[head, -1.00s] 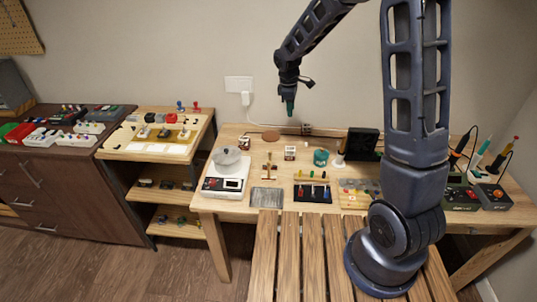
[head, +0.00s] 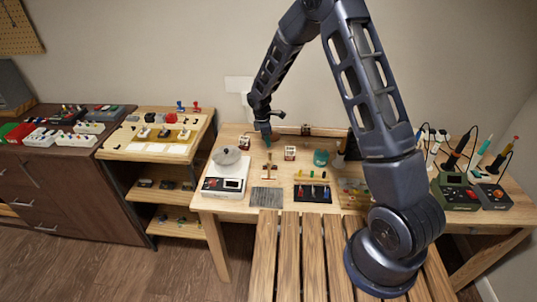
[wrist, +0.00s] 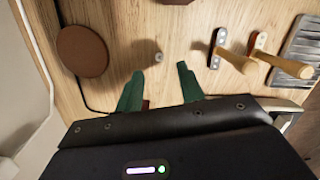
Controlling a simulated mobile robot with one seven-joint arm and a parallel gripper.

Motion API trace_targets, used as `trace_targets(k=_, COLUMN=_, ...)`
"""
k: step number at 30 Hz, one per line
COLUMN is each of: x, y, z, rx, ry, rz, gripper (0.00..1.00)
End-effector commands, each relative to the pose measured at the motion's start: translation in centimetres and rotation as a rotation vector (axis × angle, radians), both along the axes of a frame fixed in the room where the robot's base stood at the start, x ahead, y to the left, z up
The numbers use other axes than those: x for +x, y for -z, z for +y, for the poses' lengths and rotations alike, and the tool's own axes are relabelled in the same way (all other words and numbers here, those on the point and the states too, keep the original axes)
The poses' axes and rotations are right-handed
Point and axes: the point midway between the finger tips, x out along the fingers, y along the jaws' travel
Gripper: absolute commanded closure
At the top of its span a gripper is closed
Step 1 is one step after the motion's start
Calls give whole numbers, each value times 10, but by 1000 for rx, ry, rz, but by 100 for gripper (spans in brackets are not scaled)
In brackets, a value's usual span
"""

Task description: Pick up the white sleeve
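The small pale cylinder (wrist: 158,57) that looks like the white sleeve stands on the wooden workbench (wrist: 125,25) in the wrist view. It is just beyond and between the green fingertips of my gripper (wrist: 158,71), with no contact visible. My gripper is open, and no object is held between its fingers. In the head view my gripper (head: 267,139) hangs low over the back left of the workbench. I cannot make out the sleeve there; the gripper seems to hide it.
A brown round disc (wrist: 82,51) lies left of the sleeve in the wrist view. In the head view a scale with a pot (head: 227,160) stands at the bench's left; a teal cup (head: 321,158) stands right.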

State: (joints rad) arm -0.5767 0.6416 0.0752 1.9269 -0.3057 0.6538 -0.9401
Motion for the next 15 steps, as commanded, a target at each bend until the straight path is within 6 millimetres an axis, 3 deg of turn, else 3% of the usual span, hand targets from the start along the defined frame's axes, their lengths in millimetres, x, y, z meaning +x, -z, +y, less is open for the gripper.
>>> trace_targets(k=8, x=0, y=20, z=-2, rx=0, ry=0, rz=0, gripper=62)
trace_targets(k=15, x=1, y=50, z=0, rx=-1, ry=0, rz=2, gripper=62)
